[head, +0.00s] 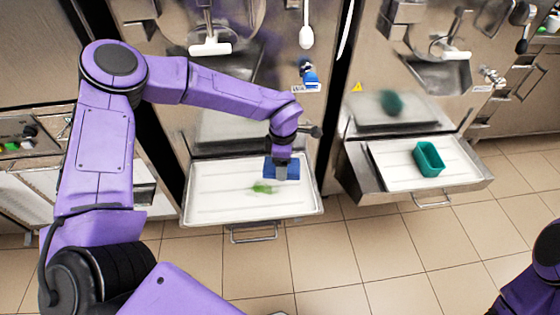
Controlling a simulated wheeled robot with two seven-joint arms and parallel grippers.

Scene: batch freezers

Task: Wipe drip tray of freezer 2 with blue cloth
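The middle freezer's drip tray (215,207) is a white tray pulled out at the front, with a green smear (264,188) near its middle. My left arm reaches across from the left, and its gripper (282,162) points down over the right half of this tray. It is shut on a blue cloth (271,168), held just right of and behind the smear. I cannot tell whether the cloth touches the tray. My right arm shows only in part at the lower right corner; its gripper is out of view. No freezer number is readable.
The right freezer's pulled-out tray (395,175) holds a teal container (429,159). A metal handle (254,235) sticks out below the middle tray. A small blue-and-white item (310,74) is on the middle freezer's front. The tiled floor (335,262) in front is clear.

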